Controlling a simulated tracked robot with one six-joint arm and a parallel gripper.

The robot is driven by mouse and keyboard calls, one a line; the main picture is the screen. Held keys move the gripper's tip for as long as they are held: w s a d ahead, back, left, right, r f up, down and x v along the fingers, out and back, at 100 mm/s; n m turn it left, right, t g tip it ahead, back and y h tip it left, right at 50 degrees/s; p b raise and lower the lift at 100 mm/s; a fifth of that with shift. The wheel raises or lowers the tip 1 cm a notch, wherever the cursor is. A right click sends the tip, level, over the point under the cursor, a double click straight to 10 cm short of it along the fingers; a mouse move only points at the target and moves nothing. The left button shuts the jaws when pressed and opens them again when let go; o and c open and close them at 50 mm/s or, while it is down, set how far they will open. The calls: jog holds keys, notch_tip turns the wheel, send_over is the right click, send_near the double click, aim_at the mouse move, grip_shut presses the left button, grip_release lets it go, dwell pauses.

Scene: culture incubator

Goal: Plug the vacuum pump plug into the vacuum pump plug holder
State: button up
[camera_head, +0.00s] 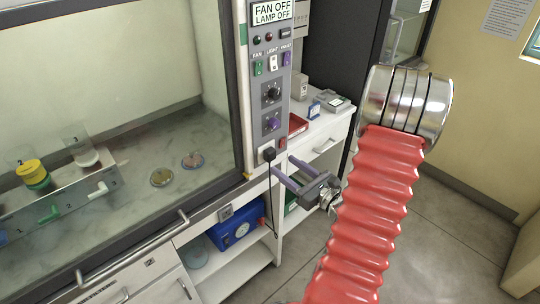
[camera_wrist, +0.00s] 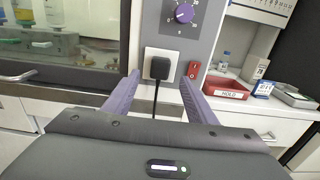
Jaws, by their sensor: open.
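A black plug (camera_head: 268,154) sits at the white socket plate (camera_wrist: 148,55) at the bottom of the grey control panel. The plug also shows in the wrist view (camera_wrist: 160,68), upright and seemingly against the plate. Its black cable (camera_wrist: 155,103) hangs down from it. My gripper (camera_head: 281,164) is open, with its purple fingers pointing at the panel. In the wrist view the fingers lie to the left and right of the plug and cable, and nothing is held. I cannot tell how far the fingertips are from the plug.
A blue pump box (camera_head: 236,232) stands on the shelf below. A red switch (camera_wrist: 194,69) is right of the plug, a purple knob (camera_wrist: 184,13) above. A red tray (camera_wrist: 226,88) and small boxes stand on the right counter. A glass-fronted cabinet (camera_head: 150,70) fills the left.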

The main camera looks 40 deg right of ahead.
aim_at(273, 157)
jog(key=shift+w+a, duration=0.1)
jog(key=shift+w, duration=2.85)
grip_shut()
jog(key=shift+s, duration=0.4)
jog(key=shift+s, duration=0.35)
jog(key=shift+s, duration=0.35)
jog(key=shift+s, duration=0.35)
